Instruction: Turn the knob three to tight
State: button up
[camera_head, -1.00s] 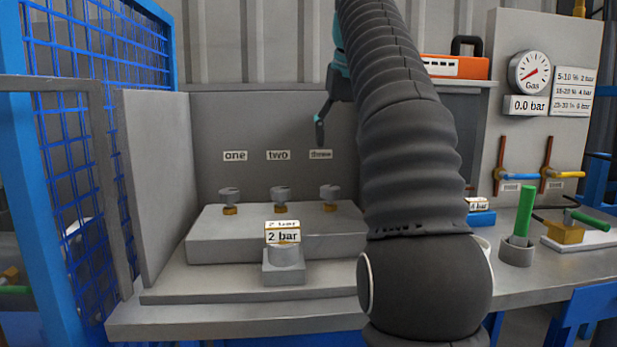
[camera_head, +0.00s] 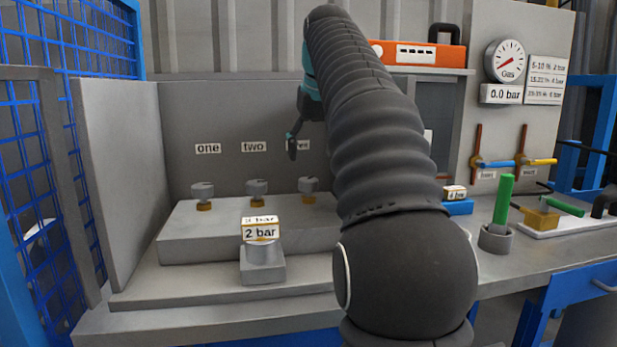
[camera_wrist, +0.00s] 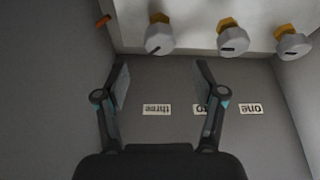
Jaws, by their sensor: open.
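Knob three (camera_head: 308,185) is a grey knob on a brass stem, the right one of three on a grey stepped block (camera_head: 200,236). In the wrist view, which is upside down, knob three (camera_wrist: 158,37) is at top left. Its "three" label (camera_wrist: 157,110) shows between my fingers there and is partly covered in the head view. My gripper (camera_wrist: 163,72) is open and empty, its fingertips apart from knob three. In the head view my gripper (camera_head: 293,142) is above knob three, against the back panel; only one finger shows clearly.
Knob two (camera_head: 256,187) and knob one (camera_head: 203,190) stand to the left. A "2 bar" sign (camera_head: 261,230) sits on a small pedestal in front. A side wall (camera_head: 115,170) closes the left. A green-handled tool (camera_head: 503,205) stands in a cup at right.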

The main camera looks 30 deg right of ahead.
aim_at(308, 179)
jog(key=shift+x, duration=3.6)
jog(key=c, duration=1.1)
jog(key=shift+c, duration=0.2)
jog(key=shift+m, duration=0.3)
jog(key=m+g+h, duration=0.1)
jog(key=m+h, duration=0.1)
jog(key=m, duration=0.2)
jog(key=shift+a+m, duration=0.1)
jog(key=shift+m, duration=0.2)
jog(key=m+g+h, duration=0.1)
jog(key=m, duration=0.3)
jog(key=shift+m, duration=0.3)
jog(key=o, duration=1.1)
